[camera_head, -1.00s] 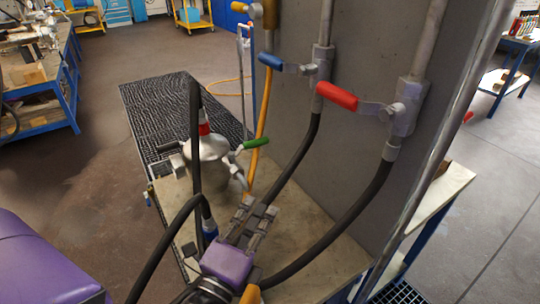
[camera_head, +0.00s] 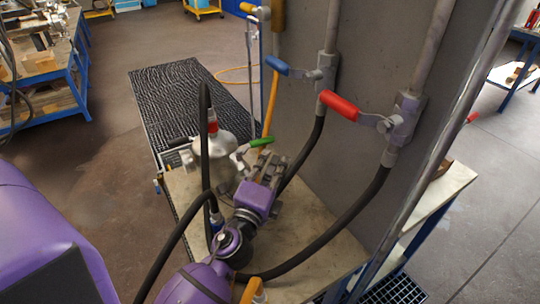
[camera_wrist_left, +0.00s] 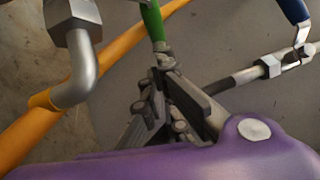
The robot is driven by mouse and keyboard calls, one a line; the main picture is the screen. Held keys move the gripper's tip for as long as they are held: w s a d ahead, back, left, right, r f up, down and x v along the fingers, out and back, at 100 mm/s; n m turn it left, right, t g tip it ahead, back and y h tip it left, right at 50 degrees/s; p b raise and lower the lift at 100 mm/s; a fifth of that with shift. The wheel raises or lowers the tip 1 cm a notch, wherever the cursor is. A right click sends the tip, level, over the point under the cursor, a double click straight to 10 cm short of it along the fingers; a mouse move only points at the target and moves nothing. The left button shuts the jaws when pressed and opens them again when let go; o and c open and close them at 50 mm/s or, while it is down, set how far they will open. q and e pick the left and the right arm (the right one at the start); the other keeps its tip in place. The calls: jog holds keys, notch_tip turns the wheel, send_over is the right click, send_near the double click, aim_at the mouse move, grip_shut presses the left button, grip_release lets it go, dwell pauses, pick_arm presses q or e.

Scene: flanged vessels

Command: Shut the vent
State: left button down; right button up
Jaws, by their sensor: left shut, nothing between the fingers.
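The small metal vessel (camera_head: 208,153) stands on the bench top, with a red part at its top. A green valve handle (camera_head: 261,142) sticks out to its right; it also shows in the left wrist view (camera_wrist_left: 152,20). I cannot tell for sure that this is the vent handle. My left gripper (camera_head: 270,160) is shut and empty, just in front of the green handle. In the left wrist view its fingertips (camera_wrist_left: 158,78) are close to the metal valve part below the handle. I cannot tell whether they touch. My right gripper is not in view.
A blue handle (camera_head: 270,65) and a red handle (camera_head: 338,105) sit on pipes along the grey panel (camera_head: 365,60). Black hoses (camera_head: 345,225) curve around my left arm. An orange hose (camera_wrist_left: 50,108) runs beside the gripper. An orange-yellow handle (camera_head: 250,8) is at the top.

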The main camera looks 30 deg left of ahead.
pick_arm(q)
jog(key=shift+w+a, duration=0.35)
jog(key=shift+a, duration=0.1)
jog(key=shift+r, duration=0.1)
jog(key=shift+w+a+r, duration=0.2)
jog(key=shift+w+a, duration=0.3)
jog(key=shift+w, duration=0.15)
jog(key=shift+f, duration=0.1)
